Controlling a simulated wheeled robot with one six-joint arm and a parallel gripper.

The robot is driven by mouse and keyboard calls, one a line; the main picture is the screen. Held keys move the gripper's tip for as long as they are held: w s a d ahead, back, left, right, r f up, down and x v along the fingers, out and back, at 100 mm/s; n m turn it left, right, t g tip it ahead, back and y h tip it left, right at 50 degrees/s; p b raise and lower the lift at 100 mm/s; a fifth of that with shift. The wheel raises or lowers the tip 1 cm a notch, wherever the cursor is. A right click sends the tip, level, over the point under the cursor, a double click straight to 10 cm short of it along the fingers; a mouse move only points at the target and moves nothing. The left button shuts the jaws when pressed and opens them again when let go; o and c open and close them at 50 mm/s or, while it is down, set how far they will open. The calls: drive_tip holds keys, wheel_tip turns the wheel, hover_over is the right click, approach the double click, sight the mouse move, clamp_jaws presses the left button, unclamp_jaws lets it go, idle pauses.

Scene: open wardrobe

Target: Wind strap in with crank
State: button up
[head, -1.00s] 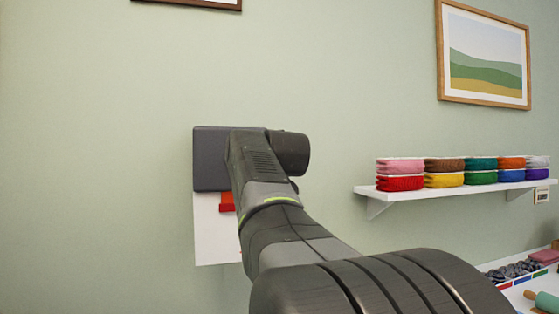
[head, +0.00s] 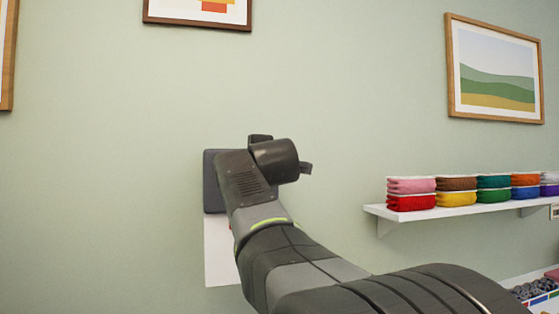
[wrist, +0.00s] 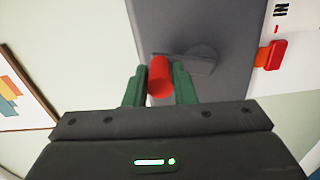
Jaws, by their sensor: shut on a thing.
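In the wrist view my gripper (wrist: 159,90) has its two green fingers shut on a red cylindrical crank handle (wrist: 160,76). The handle sits at the end of a dark crank arm (wrist: 180,61), which runs right to a round hub (wrist: 202,58) on a dark grey wall box (wrist: 220,25). The box also shows in the head view (head: 211,182), partly behind my arm. A red piece (wrist: 270,55), perhaps the strap end, lies against the white panel (wrist: 297,75) beside the box. In the head view my arm hides the handle and fingers.
A white shelf (head: 450,210) with folded coloured cloths stands out from the wall at the right. Framed pictures (head: 495,68) hang on the wall.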

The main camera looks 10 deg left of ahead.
drive_tip(key=shift+s+a+r+n+p, duration=0.15)
drive_tip(key=shift+a+n+p, duration=0.15)
drive_tip(key=shift+n, duration=0.45)
drive_tip(key=shift+s+a+n+p, duration=0.15)
drive_tip(key=shift+a+n, duration=0.2)
drive_tip(key=shift+n, duration=0.4)
drive_tip(key=o, duration=1)
drive_tip(key=shift+s, duration=0.15)
drive_tip(key=b+v, duration=0.1)
drive_tip(key=v, duration=1.2)
drive_tip(key=shift+s+d, duration=0.2)
drive_tip(key=shift+s, duration=0.05)
